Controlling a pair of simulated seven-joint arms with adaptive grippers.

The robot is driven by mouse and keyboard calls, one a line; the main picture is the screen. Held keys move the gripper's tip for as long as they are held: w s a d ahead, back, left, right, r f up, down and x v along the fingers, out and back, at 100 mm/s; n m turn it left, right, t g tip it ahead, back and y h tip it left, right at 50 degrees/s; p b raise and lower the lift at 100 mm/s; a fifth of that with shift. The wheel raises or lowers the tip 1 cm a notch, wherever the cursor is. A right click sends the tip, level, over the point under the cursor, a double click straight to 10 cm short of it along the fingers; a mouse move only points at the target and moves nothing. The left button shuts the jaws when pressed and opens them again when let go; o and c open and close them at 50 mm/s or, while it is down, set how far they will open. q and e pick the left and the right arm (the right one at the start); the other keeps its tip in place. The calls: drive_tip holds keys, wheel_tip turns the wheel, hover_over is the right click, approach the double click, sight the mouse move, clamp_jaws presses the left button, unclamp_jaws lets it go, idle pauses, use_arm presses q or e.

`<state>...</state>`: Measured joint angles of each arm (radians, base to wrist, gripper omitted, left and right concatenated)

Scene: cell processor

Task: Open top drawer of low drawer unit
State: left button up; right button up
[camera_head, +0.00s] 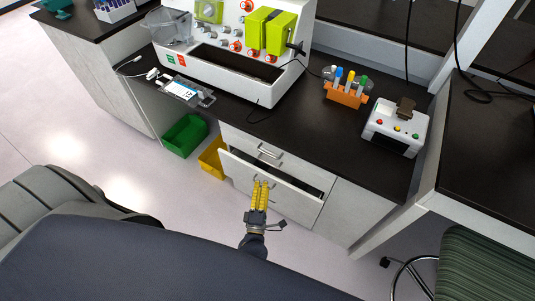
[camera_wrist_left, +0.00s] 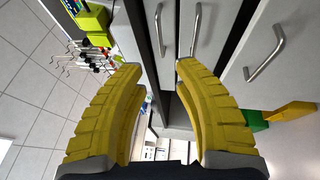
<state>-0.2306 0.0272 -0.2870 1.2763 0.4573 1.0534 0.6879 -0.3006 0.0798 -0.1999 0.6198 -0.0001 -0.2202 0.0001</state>
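The low drawer unit (camera_head: 345,212) stands under the black counter. Its upper drawer front (camera_head: 240,139) is shut, with a metal handle (camera_head: 268,151). The drawer beneath it (camera_head: 303,205) is partly pulled out, and a dark gap shows behind its front. My left gripper (camera_head: 261,184) is at the front of this pulled-out drawer, near its handle. In the left wrist view its yellow fingers (camera_wrist_left: 160,67) are apart with nothing held between them. Several drawer handles show there, one at the right (camera_wrist_left: 265,57). Whether a finger touches the drawer cannot be told. My right gripper is not in view.
A green bin (camera_head: 185,136) and a yellow bin (camera_head: 212,157) stand on the floor left of the unit. A white machine (camera_head: 225,77), an orange tube rack (camera_head: 346,95) and a white device (camera_head: 397,126) stand on the counter. A green chair (camera_head: 485,265) is at the right.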

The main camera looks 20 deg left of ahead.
sight(267, 154)
use_arm(q)
drive_tip(key=x, duration=1.4)
drive_tip(key=shift+w, duration=0.2)
clamp_jaws()
